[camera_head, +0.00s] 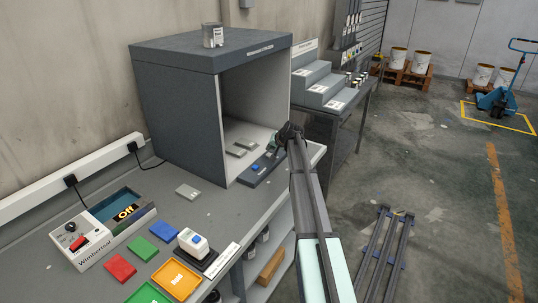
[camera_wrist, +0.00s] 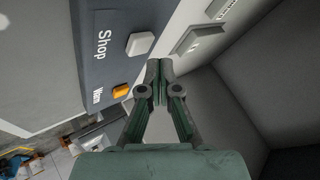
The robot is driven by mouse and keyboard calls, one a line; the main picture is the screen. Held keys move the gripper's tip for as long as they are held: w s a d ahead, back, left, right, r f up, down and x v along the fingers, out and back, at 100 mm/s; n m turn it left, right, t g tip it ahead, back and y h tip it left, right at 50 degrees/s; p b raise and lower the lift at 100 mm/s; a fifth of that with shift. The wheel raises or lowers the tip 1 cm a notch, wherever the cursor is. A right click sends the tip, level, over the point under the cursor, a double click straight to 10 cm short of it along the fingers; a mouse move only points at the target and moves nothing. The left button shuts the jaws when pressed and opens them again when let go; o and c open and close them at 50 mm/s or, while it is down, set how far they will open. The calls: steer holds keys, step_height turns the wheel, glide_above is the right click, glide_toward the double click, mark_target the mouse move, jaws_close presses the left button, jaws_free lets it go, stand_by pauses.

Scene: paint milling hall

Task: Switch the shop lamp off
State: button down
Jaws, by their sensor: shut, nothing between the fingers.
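A dark control strip (camera_wrist: 105,60) carries the printed words "Shop" and what looks like "Warm". A pale button (camera_wrist: 140,43) sits beside "Shop" and an orange button (camera_wrist: 121,91) beside the other word. In the head view the strip (camera_head: 256,177) lies at the front edge of the floor of a grey viewing booth (camera_head: 178,105). My gripper (camera_wrist: 158,72) is shut and empty, its tips close to the pale button, just right of and below it in the wrist view. I cannot tell whether they touch. In the head view my gripper (camera_head: 275,140) is at the booth opening, partly hiding the strip.
Grey plates (camera_head: 240,147) lie on the booth floor. A can (camera_head: 212,35) stands on its roof. A stepped rack (camera_head: 325,87) stands beyond.

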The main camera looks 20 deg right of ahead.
mark_target(270, 154)
steer(key=shift+r, duration=0.1)
step_height(270, 154, up, 6)
steer(key=shift+f+p, duration=0.1)
steer(key=shift+p, duration=0.85)
steer(key=s+d+r+p, duration=0.2)
steer(key=s+r, duration=0.2)
steer(key=r, duration=0.3)
steer(key=shift+d, duration=0.4)
stand_by(1.2)
